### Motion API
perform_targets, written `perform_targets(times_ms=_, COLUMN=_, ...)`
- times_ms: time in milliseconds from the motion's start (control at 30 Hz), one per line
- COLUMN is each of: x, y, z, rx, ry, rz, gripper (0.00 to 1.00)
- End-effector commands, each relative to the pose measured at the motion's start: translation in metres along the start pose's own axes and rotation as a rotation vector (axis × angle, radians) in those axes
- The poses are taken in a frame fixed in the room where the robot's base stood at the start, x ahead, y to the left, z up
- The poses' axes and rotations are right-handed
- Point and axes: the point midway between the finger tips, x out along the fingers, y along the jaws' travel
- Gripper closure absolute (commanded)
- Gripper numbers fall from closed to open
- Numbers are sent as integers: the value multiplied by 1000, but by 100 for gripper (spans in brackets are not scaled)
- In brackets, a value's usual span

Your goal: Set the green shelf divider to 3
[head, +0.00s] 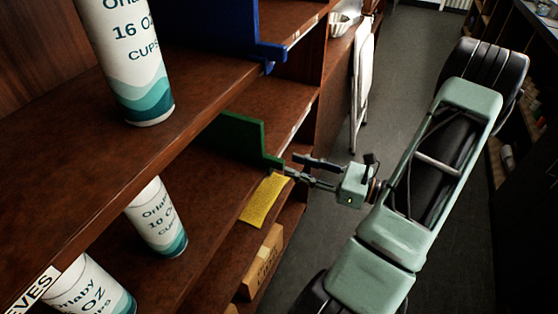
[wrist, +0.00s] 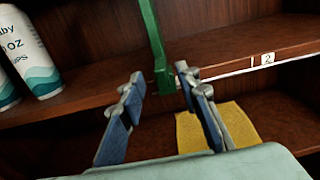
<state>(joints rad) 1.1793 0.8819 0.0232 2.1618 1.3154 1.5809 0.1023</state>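The green shelf divider (head: 239,138) stands upright on the middle shelf (head: 197,174) in the head view, its front tab reaching over the shelf edge. In the wrist view the divider (wrist: 155,50) runs down between my gripper's fingers. My gripper (head: 290,166) is at the divider's front tab. In the wrist view my gripper (wrist: 160,98) has its two blue-padded fingers apart, one on each side of the tab, with a gap visible on the left. A white label strip (wrist: 262,59) with a "2" is on the shelf edge to the right of the divider. No 3 is readable.
A blue divider (head: 236,28) and a large cup sleeve (head: 130,60) are on the upper shelf. More cup sleeves (head: 157,217) stand at lower left. A yellow cloth-like sheet (head: 265,199) and a cardboard box (head: 262,262) are below. The floor aisle (head: 400,80) lies to the right.

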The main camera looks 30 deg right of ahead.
Motion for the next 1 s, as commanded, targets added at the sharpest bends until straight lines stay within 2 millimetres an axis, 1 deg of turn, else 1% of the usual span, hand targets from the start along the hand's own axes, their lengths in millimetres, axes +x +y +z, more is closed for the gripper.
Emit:
perform_targets(times_ms=33, x=11, y=1, z=0, rx=-1, ry=0, rz=4, gripper=70)
perform_targets(times_ms=100, x=23, y=1, z=0, rx=-1, ry=0, rz=4, gripper=70)
perform_targets(times_ms=200, x=38, y=1, z=0, rx=-2, ry=1, rz=3, gripper=70)
perform_targets(times_ms=300, x=47, y=0, z=0, rx=-3, ry=1, rz=3, gripper=70)
perform_targets(times_ms=433, x=53, y=0, z=0, rx=-3, ry=2, rz=1, gripper=70)
perform_targets(times_ms=667, x=54, y=0, z=0, rx=-3, ry=2, rz=1, gripper=70)
perform_targets(times_ms=700, x=54, y=0, z=0, rx=-3, ry=2, rz=1, gripper=71)
perform_targets(times_ms=733, x=54, y=0, z=0, rx=-3, ry=2, rz=1, gripper=74)
perform_targets(times_ms=967, x=54, y=0, z=0, rx=-3, ry=2, rz=1, gripper=99)
perform_targets(times_ms=1000, x=54, y=0, z=0, rx=-3, ry=2, rz=1, gripper=100)
